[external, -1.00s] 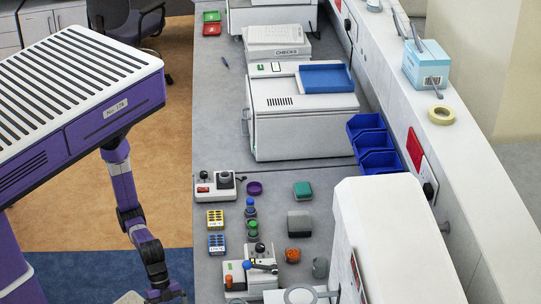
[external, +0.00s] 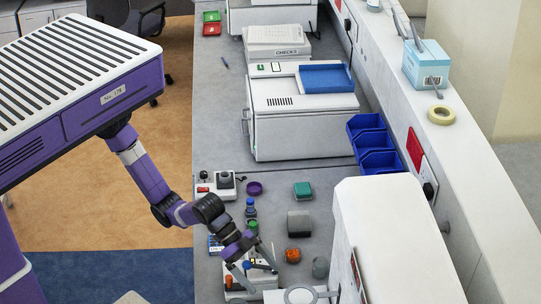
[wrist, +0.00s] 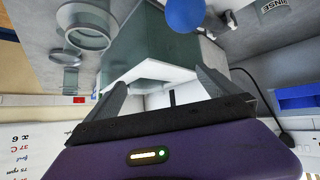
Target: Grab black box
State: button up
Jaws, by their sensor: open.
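A dark grey box (external: 299,223), the nearest match to a black box, stands on the grey bench right of the small bottles. My gripper (external: 259,279) is open and empty in the external view. It hangs over the small white device with the blue knob, to the lower left of the box and apart from it. In the wrist view the open fingers (wrist: 162,85) spread in front of a large dark green and white body (wrist: 150,45). I cannot tell whether that body is the box.
A teal box (external: 303,190), an orange pot (external: 292,255) and a grey cylinder (external: 320,267) stand near the box. The small white device (external: 240,289) is under my gripper. A tall white machine (external: 390,235) blocks the right.

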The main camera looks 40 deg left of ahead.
jog(key=w+a+f+n+t+y+p, duration=0.1)
jog(key=w+a+n, duration=0.1)
jog(key=w, duration=0.6)
jog(key=w+a+f+n+t+y, duration=0.1)
jog(key=w+y, duration=0.1)
jog(key=w, duration=0.7)
jog(key=n+y+p, duration=0.2)
jog(key=n+y, duration=0.2)
send_near(299, 219)
jog(key=f, duration=0.2)
jog(key=shift+s+d+f+t, duration=0.4)
jog(key=shift+w+f, duration=0.15)
jog(key=shift+f, duration=0.2)
jog(key=shift+w+p+x, duration=0.15)
jog(key=shift+p+x, duration=0.35)
jog(key=shift+x, duration=1.25)
jog(key=shift+w+p+x, duration=0.2)
jog(key=shift+p+x, duration=0.25)
jog(key=shift+x, duration=1.35)
jog(key=shift+r, duration=0.15)
jog(key=shift+c, duration=0.4)
jog(key=c, duration=1.2)
jog(key=shift+c, duration=0.2)
